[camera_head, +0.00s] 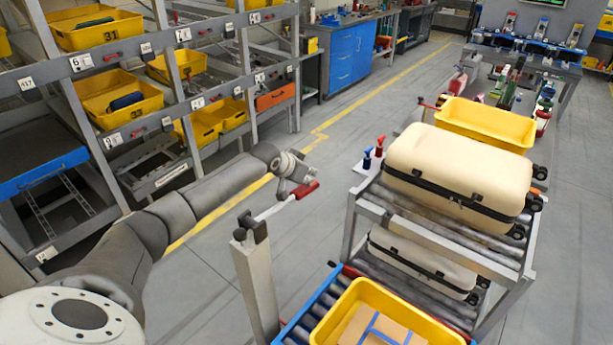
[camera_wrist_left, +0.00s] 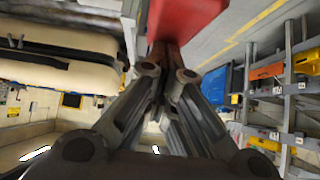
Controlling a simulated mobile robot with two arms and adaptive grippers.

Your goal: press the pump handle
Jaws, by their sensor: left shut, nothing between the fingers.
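The pump handle is a lever with a red grip (camera_head: 307,190) at the end of a metal bar, fixed to the top of a grey post (camera_head: 258,280). My left gripper (camera_head: 298,178) comes in from the left and is right at the red grip, just above and behind it. In the left wrist view the closed fingertips (camera_wrist_left: 165,48) come together at the red grip (camera_wrist_left: 185,16), with nothing held between them. I cannot tell whether the fingertips touch it or are slightly apart. My right gripper is in neither view.
A roller conveyor rack with beige suitcases (camera_head: 460,165) stands to the right. A yellow tray (camera_head: 320,335) holding a cardboard box sits on rollers at the front. Shelves with yellow bins (camera_head: 120,95) line the left. The floor between is clear.

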